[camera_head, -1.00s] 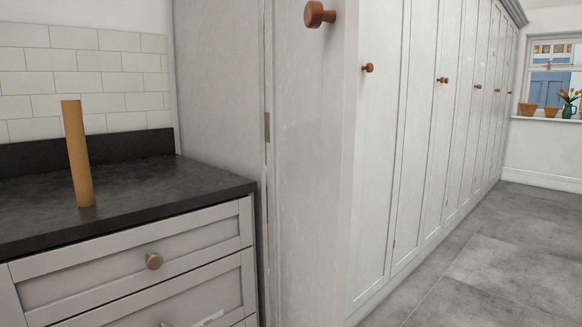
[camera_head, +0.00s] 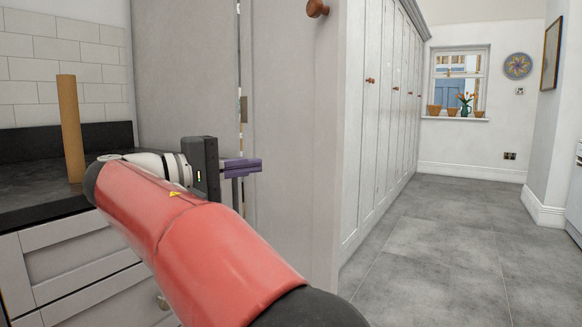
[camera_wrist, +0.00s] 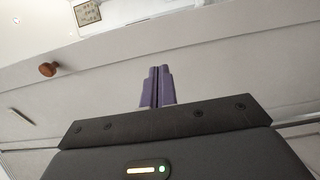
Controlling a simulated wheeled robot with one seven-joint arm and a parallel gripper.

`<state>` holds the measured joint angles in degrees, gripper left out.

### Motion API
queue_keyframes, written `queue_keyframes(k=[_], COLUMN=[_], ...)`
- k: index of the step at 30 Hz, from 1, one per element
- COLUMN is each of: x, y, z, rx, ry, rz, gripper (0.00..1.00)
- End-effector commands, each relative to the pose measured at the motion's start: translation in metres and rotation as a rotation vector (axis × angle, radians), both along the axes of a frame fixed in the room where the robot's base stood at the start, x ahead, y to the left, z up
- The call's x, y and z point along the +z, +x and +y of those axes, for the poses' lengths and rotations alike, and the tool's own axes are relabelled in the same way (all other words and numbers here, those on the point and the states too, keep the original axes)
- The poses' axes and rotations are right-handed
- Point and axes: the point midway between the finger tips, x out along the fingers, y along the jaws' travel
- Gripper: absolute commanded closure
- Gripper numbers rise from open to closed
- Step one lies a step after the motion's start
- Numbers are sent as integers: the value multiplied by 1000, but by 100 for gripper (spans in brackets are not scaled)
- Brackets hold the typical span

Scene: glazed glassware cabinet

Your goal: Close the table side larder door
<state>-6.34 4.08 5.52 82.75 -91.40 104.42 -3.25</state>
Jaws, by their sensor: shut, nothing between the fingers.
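The larder door (camera_head: 290,150) is a tall pale grey panel standing open. It sticks out from the cabinet run, with a hinge (camera_head: 243,108) and a narrow gap along its left edge. Its round reddish-brown knob (camera_head: 317,8) is at the top of the head view; a similar knob (camera_wrist: 48,69) shows at left in the wrist view. My gripper (camera_head: 258,165) is at the door's left part, near the hinge edge, with purple fingers together and empty. The fingers also show in the wrist view (camera_wrist: 158,72). I cannot tell whether they touch the door.
A dark worktop (camera_head: 30,188) over drawers (camera_head: 75,250) is at left, with a brown cardboard-like tube (camera_head: 70,130) upright on it, close to my arm. Shut cabinet doors (camera_head: 380,130) run back on the right. The grey floor (camera_head: 440,250) is clear at right.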

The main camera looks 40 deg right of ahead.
Motion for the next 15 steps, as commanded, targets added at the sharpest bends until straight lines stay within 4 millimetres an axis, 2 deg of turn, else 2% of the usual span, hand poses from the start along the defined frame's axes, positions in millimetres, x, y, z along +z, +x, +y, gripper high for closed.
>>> queue_keyframes(k=[5,15], x=[0,0], y=[-3,-6], z=[-29,-100], rx=[-4,-3], ry=[2,2], rz=[1,2], gripper=[100,100])
